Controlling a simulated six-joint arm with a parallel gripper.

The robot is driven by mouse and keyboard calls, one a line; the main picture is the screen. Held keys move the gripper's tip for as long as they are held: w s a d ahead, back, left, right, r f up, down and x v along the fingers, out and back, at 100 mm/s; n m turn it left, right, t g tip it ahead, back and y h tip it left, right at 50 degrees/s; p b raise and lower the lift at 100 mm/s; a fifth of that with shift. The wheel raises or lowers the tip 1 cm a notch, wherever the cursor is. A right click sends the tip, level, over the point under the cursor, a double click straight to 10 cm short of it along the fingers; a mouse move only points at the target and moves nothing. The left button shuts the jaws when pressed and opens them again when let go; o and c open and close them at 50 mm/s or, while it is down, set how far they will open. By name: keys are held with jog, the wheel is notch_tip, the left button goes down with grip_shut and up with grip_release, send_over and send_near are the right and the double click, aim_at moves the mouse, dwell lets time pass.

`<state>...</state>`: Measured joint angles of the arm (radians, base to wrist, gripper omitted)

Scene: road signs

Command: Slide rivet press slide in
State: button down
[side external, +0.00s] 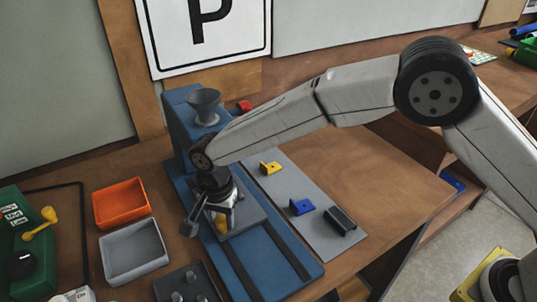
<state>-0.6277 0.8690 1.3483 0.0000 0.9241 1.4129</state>
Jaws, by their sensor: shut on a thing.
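The blue rivet press (177,112) stands at the back of the bench with a grey funnel (204,102) on top. Its blue base (303,272) runs toward the front right with two dark rails. The grey slide plate (256,212) sits on the rails near the press column. My gripper (222,215) points down over the slide and is shut at its left side, by a small yellow knob (221,226). The fingers partly hide what they hold, which appears to be the slide's knob or handle.
An orange tray (122,218) and a grey tray (133,268) stand at the left. A grey strip (318,238) at the right holds a yellow bracket (270,168), a blue bracket (301,206) and a dark block (341,221). A green box (20,262) with a yellow lever stands far left.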

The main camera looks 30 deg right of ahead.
jog(key=shift+w, duration=2.05)
jog(key=shift+c, duration=1.4)
grip_release()
jog(key=shift+r, duration=0.2)
notch_tip(320, 180, up, 7)
jog(key=shift+r, duration=0.2)
jog(key=shift+d, duration=0.15)
